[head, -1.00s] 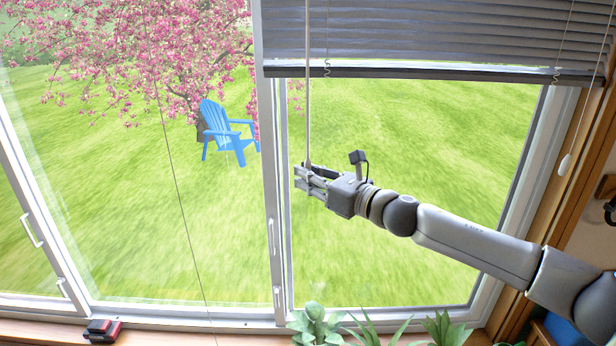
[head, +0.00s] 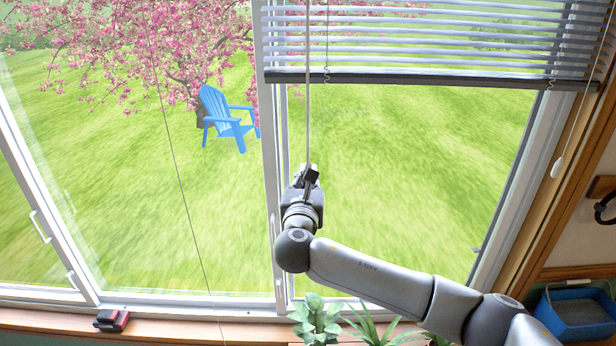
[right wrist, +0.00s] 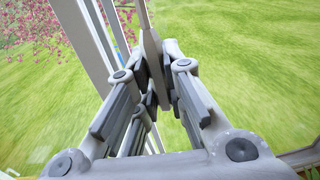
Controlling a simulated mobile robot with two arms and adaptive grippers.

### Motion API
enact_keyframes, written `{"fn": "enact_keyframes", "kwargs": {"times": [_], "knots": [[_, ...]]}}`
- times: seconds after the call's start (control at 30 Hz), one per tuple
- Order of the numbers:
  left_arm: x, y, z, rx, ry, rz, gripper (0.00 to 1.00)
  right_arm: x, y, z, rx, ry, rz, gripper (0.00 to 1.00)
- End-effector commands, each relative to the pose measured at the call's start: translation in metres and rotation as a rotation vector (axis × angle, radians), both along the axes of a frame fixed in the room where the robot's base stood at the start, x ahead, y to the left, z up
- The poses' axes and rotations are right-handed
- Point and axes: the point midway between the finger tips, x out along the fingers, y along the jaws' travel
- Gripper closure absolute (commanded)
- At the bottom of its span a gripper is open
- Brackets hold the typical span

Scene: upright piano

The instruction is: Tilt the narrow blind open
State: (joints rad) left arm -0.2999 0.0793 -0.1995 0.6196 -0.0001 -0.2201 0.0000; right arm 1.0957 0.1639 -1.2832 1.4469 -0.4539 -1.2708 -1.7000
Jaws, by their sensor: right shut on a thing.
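The narrow blind (head: 430,45) hangs across the top of the right window pane in the head view. Its slats are tilted open, with grass and blossom showing between them, and its dark bottom rail (head: 430,79) is level. A thin tilt wand (head: 308,120) hangs down from its left side. My right gripper (head: 306,172) is at the wand's lower end. In the right wrist view, the gripper (right wrist: 150,80) is shut on the wand (right wrist: 150,30), which rises from between the fingers. My left gripper is not in view.
Potted plants (head: 318,318) stand on the sill (head: 200,328) below my right arm. A pull cord with a white tassel (head: 557,167) hangs at the right. A thin cord (head: 185,200) hangs at the left. A dark red object (head: 112,320) lies on the sill.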

Motion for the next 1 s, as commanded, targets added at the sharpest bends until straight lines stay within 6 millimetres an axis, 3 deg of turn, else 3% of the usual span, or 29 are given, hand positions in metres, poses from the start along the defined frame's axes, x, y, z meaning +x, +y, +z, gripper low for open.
{"fn": "enact_keyframes", "kwargs": {"times": [0.5, 1.0], "knots": [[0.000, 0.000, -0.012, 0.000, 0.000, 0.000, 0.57, 0.000, 0.001, 0.000, -0.001, -0.002, -0.362, 1.00], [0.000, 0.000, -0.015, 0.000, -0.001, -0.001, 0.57, 0.001, 0.000, 0.001, -0.002, -0.003, -0.439, 1.00]]}}
